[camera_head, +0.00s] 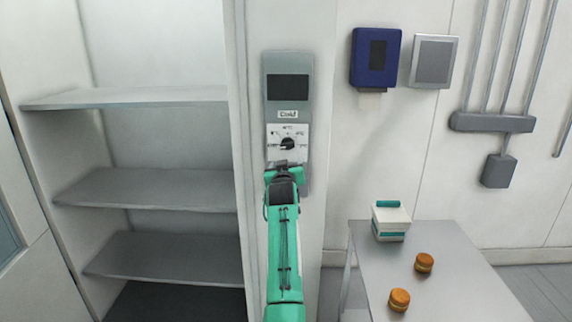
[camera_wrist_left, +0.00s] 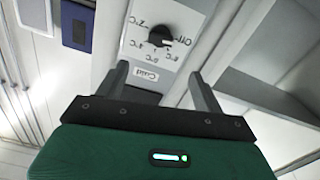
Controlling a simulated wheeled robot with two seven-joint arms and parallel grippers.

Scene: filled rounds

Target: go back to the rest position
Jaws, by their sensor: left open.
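My left gripper (camera_head: 286,166) is raised in front of the wall control panel (camera_head: 289,88), just below its dial knob (camera_head: 288,144). The left wrist view shows the jaws (camera_wrist_left: 160,82) apart and empty. The black knob (camera_wrist_left: 160,36) sits beyond the fingertips on a white dial plate (camera_wrist_left: 188,22), with a gap between knob and fingers. The plate carries temperature marks and an off mark; the pointer's exact setting is hard to tell. A "Cold" label shows near the jaws. My right gripper is in neither view.
Open shelves (camera_head: 145,190) stand left of the panel's post. A grey table (camera_head: 450,270) at the lower right bears a white and teal box (camera_head: 391,222) and two orange-brown round items (camera_head: 424,263). A blue dispenser (camera_head: 375,58) and a grey wall box (camera_head: 433,62) hang right of the panel.

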